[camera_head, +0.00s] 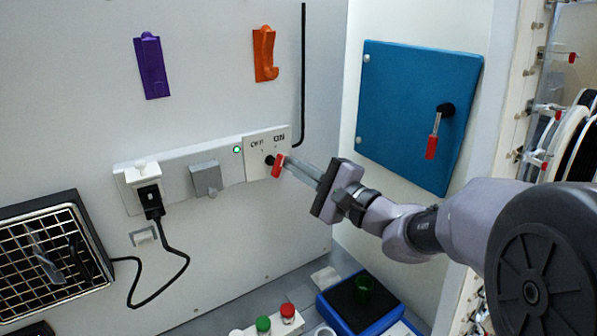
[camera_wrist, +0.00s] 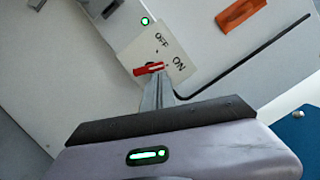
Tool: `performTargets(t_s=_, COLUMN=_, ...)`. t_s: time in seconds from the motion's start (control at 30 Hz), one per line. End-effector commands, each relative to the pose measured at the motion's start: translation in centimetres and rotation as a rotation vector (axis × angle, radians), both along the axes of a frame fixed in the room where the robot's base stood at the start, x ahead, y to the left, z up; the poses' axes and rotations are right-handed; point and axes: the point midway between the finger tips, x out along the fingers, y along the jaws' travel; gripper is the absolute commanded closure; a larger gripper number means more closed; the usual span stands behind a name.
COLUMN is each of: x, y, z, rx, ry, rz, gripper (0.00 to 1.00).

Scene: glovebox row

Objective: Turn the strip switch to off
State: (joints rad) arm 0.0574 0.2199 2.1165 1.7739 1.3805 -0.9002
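The strip switch is a white plate (camera_head: 256,146) marked OFF and ON at the right end of the wall strip. Its black pivot and red handle (camera_head: 278,166) point toward the lower right, and the handle also shows in the wrist view (camera_wrist: 148,69). My gripper (camera_head: 287,162) reaches in from the right with its long grey fingers close together, tips at the red handle. In the wrist view, the fingers (camera_wrist: 156,86) end at the handle, which lies across them. I cannot tell whether they touch it. A green lamp (camera_head: 237,149) glows left of the plate.
On the strip are a white plug (camera_head: 143,172) with a black cord and a grey cover (camera_head: 206,178). Purple (camera_head: 151,66) and orange (camera_head: 265,54) hooks hang above. A blue door (camera_head: 411,112) with a red-tipped handle is at right. A blue tray (camera_head: 338,312) lies below.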

Motion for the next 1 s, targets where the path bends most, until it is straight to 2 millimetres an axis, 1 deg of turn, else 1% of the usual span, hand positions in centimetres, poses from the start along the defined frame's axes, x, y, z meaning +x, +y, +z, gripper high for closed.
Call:
performTargets(t_s=0.07, x=-0.25, y=0.38, z=0.05, rx=-0.04, ry=-0.033, rz=0.004, gripper=1.0)
performTargets(t_s=0.5, x=-0.43, y=0.61, z=0.56, rx=-0.274, ry=-0.189, rz=0.005, gripper=1.0)
performTargets(t_s=0.7, x=-0.46, y=0.7, z=0.7, rx=-0.334, ry=-0.226, rz=0.006, gripper=1.0)
performTargets(t_s=1.0, x=-0.49, y=0.74, z=0.84, rx=-0.362, ry=-0.24, rz=0.007, gripper=1.0)
